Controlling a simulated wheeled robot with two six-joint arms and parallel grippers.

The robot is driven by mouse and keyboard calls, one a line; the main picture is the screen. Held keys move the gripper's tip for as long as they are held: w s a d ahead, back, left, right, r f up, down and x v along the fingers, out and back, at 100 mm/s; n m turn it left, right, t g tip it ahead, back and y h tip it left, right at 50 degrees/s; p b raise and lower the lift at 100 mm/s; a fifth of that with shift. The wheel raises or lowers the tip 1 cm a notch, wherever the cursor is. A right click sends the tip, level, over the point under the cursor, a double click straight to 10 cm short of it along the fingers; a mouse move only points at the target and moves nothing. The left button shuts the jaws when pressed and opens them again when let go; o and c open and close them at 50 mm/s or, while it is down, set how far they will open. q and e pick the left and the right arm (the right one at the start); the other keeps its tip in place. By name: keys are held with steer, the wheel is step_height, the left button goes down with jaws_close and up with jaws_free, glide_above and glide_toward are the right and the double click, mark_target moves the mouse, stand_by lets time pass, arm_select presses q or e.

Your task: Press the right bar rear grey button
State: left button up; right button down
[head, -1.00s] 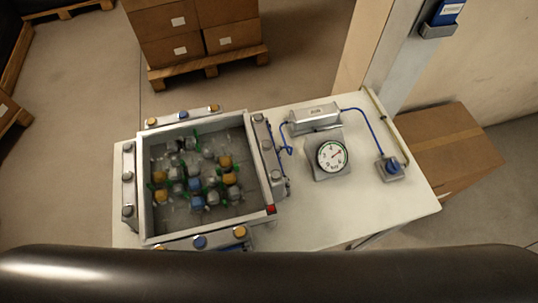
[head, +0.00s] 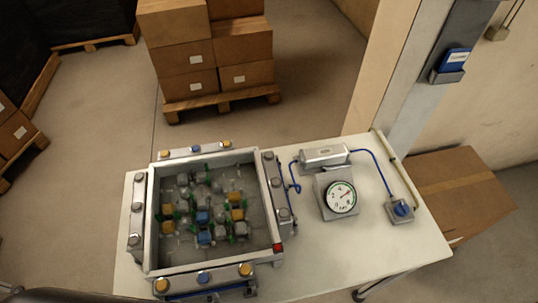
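The right bar (head: 272,168) is a grey strip along the right side of a square grey-walled box on the white table. It carries several round grey buttons in a row. Its rear grey button (head: 268,156) is at the end farthest from me, near the box's back right corner. Nothing covers it. Whether it is pressed in, I cannot tell. Neither of my grippers is in view.
The box (head: 153,225) holds grey, yellow and blue pieces. Other bars with buttons line its remaining sides. A round dial (head: 341,196), a grey cylinder unit (head: 324,155) and a blue knob (head: 402,208) stand to the right. The table's (head: 310,250) front right is clear.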

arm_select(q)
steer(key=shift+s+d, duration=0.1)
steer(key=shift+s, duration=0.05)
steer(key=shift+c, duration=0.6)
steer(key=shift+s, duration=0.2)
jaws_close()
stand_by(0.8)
